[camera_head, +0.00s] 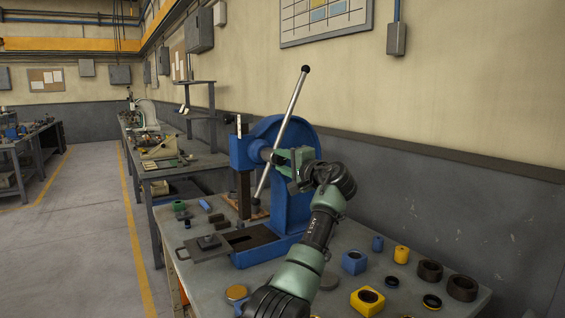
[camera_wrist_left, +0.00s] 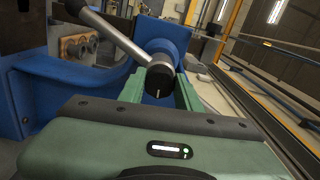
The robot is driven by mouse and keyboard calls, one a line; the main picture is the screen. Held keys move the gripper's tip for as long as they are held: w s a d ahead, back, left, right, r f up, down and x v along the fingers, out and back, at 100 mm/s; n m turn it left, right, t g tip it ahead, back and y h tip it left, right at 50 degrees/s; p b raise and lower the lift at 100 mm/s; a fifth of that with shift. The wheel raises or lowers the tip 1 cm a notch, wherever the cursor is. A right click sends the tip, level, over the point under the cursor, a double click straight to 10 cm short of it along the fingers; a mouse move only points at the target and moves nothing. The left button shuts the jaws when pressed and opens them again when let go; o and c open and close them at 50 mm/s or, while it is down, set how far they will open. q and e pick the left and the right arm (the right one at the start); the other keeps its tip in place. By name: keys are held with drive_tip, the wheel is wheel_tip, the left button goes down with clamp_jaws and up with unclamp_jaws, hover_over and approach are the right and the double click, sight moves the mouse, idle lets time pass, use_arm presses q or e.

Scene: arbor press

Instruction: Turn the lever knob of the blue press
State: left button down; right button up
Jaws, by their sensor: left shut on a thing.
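The blue press (camera_head: 289,212) stands upright on the grey workbench. Its silver lever (camera_head: 291,103) slants up to the right and has a black ball (camera_head: 305,69) at the upper end and a dark end (camera_head: 256,202) below. My left gripper (camera_head: 283,164) is at the press's hub, in front of the lever. In the left wrist view, its green fingers are on both sides of the dark lever knob (camera_wrist_left: 160,82), which has a pale mark on its face. The gripper is shut on this knob. In the head view my gripper hides the knob. My right gripper is not in view.
Blue block (camera_head: 354,262), yellow block (camera_head: 367,300) and several dark rings (camera_head: 462,288) lie on the bench's right side. A flat plate (camera_head: 203,247) lies left of the press base. The wall (camera_head: 430,200) is close behind; a clear aisle (camera_head: 85,240) runs left.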

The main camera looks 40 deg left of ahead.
use_arm(q)
drive_tip(key=c, duration=1)
unclamp_jaws()
drive_tip(key=shift+f, duration=0.15)
drive_tip(key=b+v, duration=0.2)
drive_tip(key=v, duration=0.6)
